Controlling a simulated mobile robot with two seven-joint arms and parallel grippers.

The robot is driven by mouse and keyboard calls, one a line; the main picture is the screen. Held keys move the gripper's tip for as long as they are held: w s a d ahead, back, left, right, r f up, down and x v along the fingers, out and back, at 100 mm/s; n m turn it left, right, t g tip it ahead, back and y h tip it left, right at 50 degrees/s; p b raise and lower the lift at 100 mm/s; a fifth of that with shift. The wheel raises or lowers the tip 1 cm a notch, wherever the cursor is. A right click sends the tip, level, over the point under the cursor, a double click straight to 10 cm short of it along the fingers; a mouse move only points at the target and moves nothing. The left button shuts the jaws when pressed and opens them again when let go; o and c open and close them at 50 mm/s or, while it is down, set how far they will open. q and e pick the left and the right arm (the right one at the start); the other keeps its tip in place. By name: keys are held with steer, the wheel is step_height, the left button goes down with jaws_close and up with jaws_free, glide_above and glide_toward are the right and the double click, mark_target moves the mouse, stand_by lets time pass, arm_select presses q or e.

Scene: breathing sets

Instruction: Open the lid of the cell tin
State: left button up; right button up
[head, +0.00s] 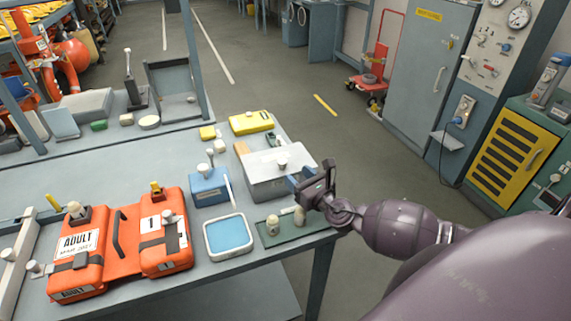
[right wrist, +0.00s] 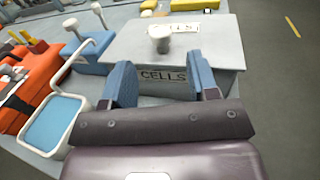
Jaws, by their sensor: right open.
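The cell tin (head: 262,185) is a grey box labelled CELLS on the right part of the bench. Whether a finger touches the tin is unclear. My left gripper is not in view.
A blue box (head: 208,188) with a knob and a white tray with a blue inside (head: 228,236) stand left of the tin. A green mat (head: 285,232) with small cells lies in front. An orange case (head: 75,265) is at left, a yellow case (head: 251,122) behind.

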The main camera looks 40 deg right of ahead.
mark_target(285, 165)
steer(key=shift+w+a, duration=0.1)
steer(key=shift+w, duration=3.1)
jaws_close()
